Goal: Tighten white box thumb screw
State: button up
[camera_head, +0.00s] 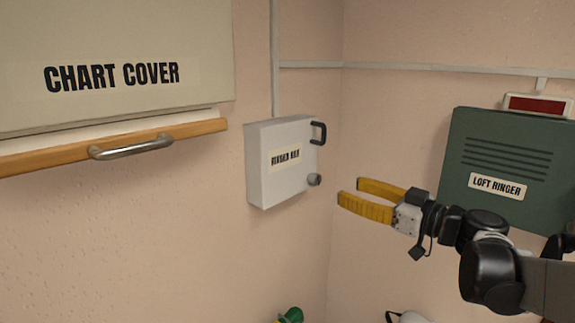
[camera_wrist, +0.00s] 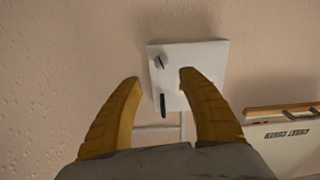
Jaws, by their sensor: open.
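The white box (camera_head: 268,185) is fixed to the left wall near the corner, with a label (camera_head: 285,157) on its front and a dark handle (camera_head: 319,133) at its upper right. Its grey thumb screw (camera_head: 314,180) sticks out at the lower right of the front. My gripper (camera_head: 348,192) has yellow fingers, open and empty, to the right of the thumb screw and apart from it. In the wrist view the white box (camera_wrist: 205,62) lies beyond my gripper (camera_wrist: 160,82). The thumb screw (camera_wrist: 158,62) shows between the fingertips, farther off. The right finger covers part of the box.
A chart cover (camera_head: 120,60) with a wooden rail (camera_head: 60,155) and metal handle (camera_head: 130,148) is on the left wall. A green loft ringer box (camera_head: 510,165) is on the right wall behind my arm. A green object (camera_head: 291,315) shows at the bottom edge.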

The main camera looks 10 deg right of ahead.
aim_at(318, 180)
jog(key=p+x, duration=0.1)
jog(key=x, duration=0.9)
jog(key=shift+a+f, duration=0.1)
jog(key=shift+a, duration=0.05)
grip_shut()
